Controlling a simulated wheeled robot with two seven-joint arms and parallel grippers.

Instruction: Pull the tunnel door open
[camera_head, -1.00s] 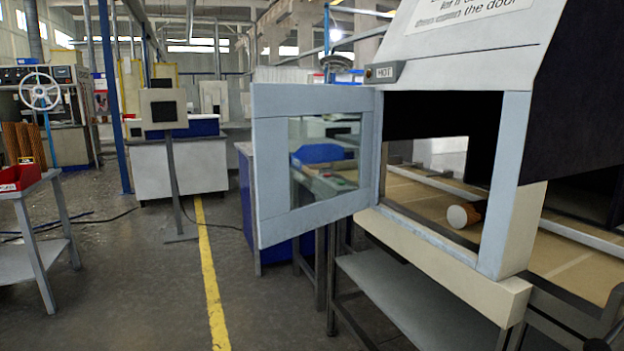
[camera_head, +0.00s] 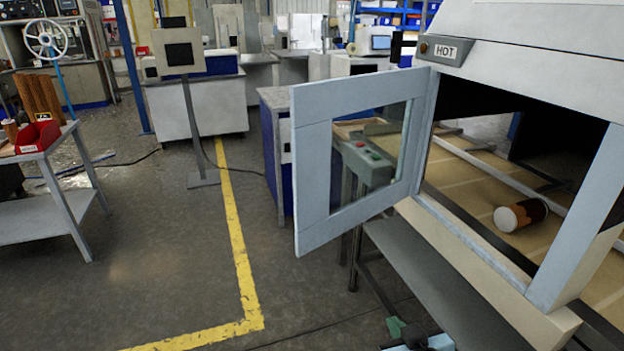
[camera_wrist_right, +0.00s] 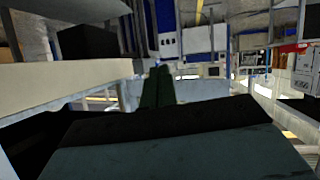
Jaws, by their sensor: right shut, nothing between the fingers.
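The tunnel door (camera_head: 311,170), a pale blue-grey frame with a window, stands wide open, swung out to the left of the tunnel opening. My left gripper is not in view.
A filter cartridge (camera_head: 521,215) with a white end lies on the tan conveyor (camera_head: 480,189) inside the tunnel. A grey shelf (camera_head: 440,285) runs below the opening. A side table (camera_head: 45,215) with a red bin (camera_head: 37,137) stands at left.

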